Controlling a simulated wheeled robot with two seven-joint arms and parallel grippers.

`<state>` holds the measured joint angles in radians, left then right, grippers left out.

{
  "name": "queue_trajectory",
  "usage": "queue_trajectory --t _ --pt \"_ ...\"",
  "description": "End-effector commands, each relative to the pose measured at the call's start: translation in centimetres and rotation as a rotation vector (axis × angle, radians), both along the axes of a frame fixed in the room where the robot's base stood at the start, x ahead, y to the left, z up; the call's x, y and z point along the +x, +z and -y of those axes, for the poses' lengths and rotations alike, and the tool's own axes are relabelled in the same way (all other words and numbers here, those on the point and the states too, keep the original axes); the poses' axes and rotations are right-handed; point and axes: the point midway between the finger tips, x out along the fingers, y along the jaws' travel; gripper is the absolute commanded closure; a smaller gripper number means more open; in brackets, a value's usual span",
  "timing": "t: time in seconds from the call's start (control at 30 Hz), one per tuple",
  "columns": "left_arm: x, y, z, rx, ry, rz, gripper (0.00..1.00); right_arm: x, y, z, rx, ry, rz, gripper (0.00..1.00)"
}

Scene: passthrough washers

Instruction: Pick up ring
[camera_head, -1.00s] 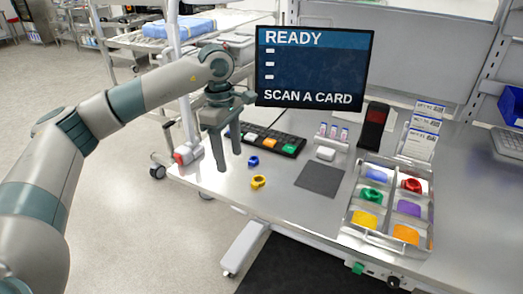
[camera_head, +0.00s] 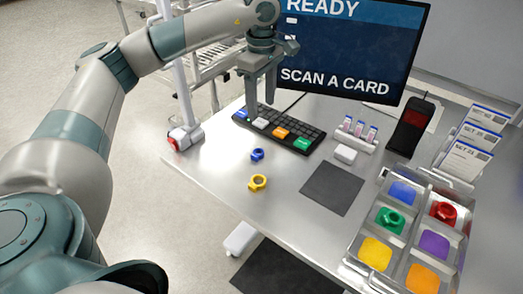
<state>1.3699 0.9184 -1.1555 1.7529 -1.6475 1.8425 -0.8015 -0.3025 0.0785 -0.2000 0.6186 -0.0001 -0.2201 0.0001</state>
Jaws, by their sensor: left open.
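A blue ring (camera_head: 257,154) lies on the metal table left of the dark mat. A yellow ring (camera_head: 257,182) lies a little nearer to me. In the sorting tray (camera_head: 352,250) at the right, a green ring (camera_head: 390,220) and a red ring (camera_head: 443,212) sit in separate compartments; other compartments show blue, yellow, purple and orange. My left gripper (camera_head: 261,108) is open and empty, fingers pointing down, above the table behind the blue ring and in front of part of the keyboard. My right gripper is not in view.
A keyboard (camera_head: 306,141) with coloured keys lies behind the rings. A monitor (camera_head: 350,55) reading "SCAN A CARD" stands behind it. A dark mat (camera_head: 332,189), small vials (camera_head: 358,129), a scanner (camera_head: 411,123) and cards (camera_head: 468,153) occupy the middle and right. Table around the two loose rings is clear.

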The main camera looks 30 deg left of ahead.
Motion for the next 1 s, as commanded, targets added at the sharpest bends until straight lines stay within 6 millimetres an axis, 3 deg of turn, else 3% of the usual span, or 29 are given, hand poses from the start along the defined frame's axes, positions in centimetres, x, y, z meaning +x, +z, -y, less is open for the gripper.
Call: queue_trajectory --t 0.43,1.0 --pt "0.0 -1.0 0.0 0.000 0.001 -0.001 0.46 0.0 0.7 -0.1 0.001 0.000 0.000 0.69" --pt "-0.2 -10.3 -0.1 0.000 0.001 -0.004 0.46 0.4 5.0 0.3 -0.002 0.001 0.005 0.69"
